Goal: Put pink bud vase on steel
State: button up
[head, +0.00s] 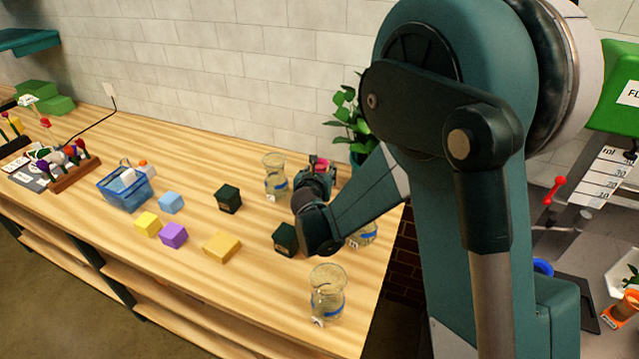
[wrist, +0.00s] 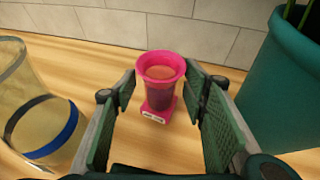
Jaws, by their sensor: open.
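The pink bud vase (wrist: 161,69) stands upright on the wooden counter in the wrist view, with a small white label on its square base. My gripper (wrist: 165,85) is open, with one finger on each side of the vase and visible gaps between fingers and vase. In the head view a little of the pink vase (head: 321,163) shows behind my gripper (head: 317,178). The rest of it is hidden by my gripper. A grey steel-looking surface (head: 600,262) lies at the far right, but I cannot tell if it is the steel.
A glass vase with a blue band (wrist: 45,125) stands close on the left, and a teal plant pot (wrist: 280,95) close on the right. More glass vases (head: 327,296) and dark blocks (head: 229,198) stand around my arm. The wall is just behind.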

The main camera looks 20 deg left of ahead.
jog(key=shift+c, duration=0.3)
grip_shut()
dwell(0.4)
